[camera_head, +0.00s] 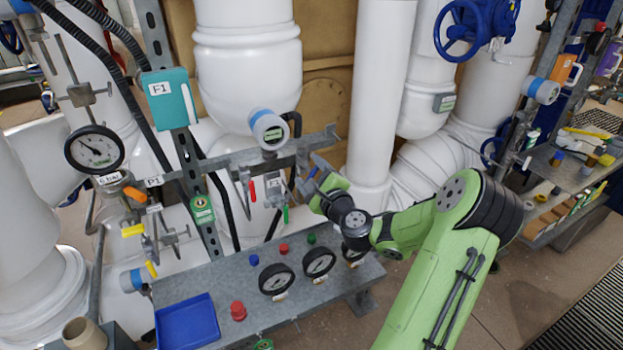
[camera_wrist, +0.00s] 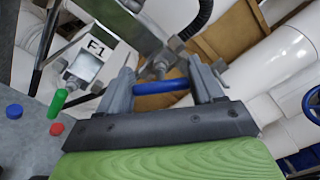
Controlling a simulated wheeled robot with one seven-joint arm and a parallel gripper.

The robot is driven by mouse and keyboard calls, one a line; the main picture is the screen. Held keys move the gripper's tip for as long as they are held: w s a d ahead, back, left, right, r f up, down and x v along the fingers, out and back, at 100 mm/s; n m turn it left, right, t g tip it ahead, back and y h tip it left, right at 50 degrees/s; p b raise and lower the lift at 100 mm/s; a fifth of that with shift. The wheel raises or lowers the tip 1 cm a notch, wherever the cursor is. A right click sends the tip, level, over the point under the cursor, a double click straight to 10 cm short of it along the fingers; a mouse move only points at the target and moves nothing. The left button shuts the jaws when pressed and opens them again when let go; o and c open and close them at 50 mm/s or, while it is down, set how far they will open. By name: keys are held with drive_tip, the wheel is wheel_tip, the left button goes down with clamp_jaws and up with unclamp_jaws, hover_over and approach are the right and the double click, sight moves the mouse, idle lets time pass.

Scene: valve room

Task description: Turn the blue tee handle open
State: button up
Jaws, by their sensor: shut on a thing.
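The blue tee handle (camera_wrist: 162,87) is a short blue bar. In the wrist view it lies crosswise between the two grey fingers of my gripper (camera_wrist: 163,82), which is shut on it by its ends. Behind the bar is a grey metal valve stem and fitting (camera_wrist: 158,62). In the head view my gripper (camera_head: 316,176) is at the right part of the grey pipe rail. There the handle is mostly hidden by my gripper, and its turn angle is hard to tell.
A green handle (camera_head: 285,213) and a red handle (camera_head: 252,190) hang just left of my gripper. Below stands a grey bench (camera_head: 222,275) with gauges, coloured buttons and a blue tray (camera_head: 187,322). A thick white pipe (camera_head: 378,95) rises close behind my gripper.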

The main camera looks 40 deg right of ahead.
drive_tip(key=n+b, duration=0.1)
drive_tip(key=n, duration=0.1)
drive_tip(key=n+b, duration=0.2)
drive_tip(key=shift+a+f+n, duration=0.1)
drive_tip(key=shift+f+n, duration=0.1)
drive_tip(key=shift+n, duration=0.1)
drive_tip(key=shift+n+b, duration=1.25)
drive_tip(key=shift+n, duration=0.15)
drive_tip(key=shift+c, duration=0.3)
drive_tip(key=o, duration=1)
